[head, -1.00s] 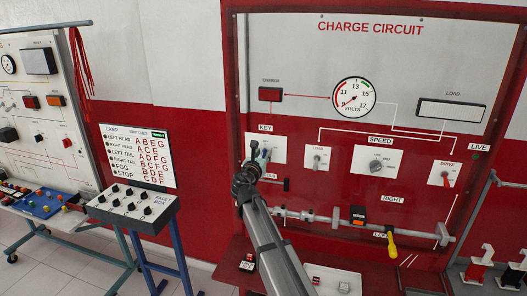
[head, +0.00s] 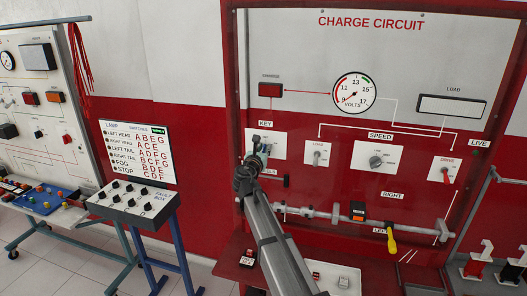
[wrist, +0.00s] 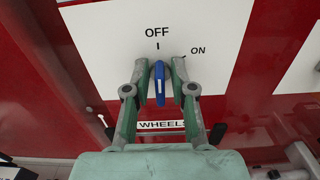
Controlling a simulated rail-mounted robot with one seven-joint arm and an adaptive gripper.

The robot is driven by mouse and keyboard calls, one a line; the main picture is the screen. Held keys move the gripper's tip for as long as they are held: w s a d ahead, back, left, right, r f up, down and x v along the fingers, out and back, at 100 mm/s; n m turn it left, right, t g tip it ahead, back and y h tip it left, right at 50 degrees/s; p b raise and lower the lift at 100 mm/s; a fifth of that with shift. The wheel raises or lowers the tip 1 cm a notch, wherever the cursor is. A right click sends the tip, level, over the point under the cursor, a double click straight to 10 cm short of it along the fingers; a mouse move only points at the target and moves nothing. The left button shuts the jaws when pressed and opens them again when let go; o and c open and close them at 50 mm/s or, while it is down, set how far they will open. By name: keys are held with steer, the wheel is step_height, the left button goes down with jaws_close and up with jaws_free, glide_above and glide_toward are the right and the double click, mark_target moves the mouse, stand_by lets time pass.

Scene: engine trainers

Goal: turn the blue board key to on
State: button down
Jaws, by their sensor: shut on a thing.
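The blue key (wrist: 160,88) sits on a white plate (wrist: 100,45) marked OFF at the top and ON to the right. The key stands upright in the wrist view, in line with the OFF mark. My gripper (wrist: 160,72) is shut on the blue key, with one finger on each side of it. In the head view my gripper (head: 260,148) is at the KEY plate (head: 280,147) on the left of the red charge circuit board (head: 318,235), and it mostly hides the key.
To the right on the board are the LOW switch (head: 316,154), the speed knob (head: 376,161) and the red drive switch (head: 446,174). A horizontal rod (head: 325,214) with a yellow handle (head: 391,241) runs below. The lamp fault box (head: 132,199) stands left.

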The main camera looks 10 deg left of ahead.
steer(key=shift+f+b, duration=0.1)
steer(key=shift+b, duration=0.2)
steer(key=m+b, duration=0.3)
steer(key=b, duration=0.1)
steer(key=shift+f, duration=0.15)
steer(key=m+b, duration=0.3)
steer(key=shift+d, duration=0.1)
steer(key=m+b, duration=0.3)
steer(key=b, duration=0.1)
steer(key=shift+d+m+b, duration=0.1)
steer(key=shift+m+b, duration=1.2)
steer(key=shift+b, duration=0.15)
steer(key=shift+r, duration=0.2)
steer(key=c, duration=1.3)
jaws_free()
steer(key=shift+o, duration=0.2)
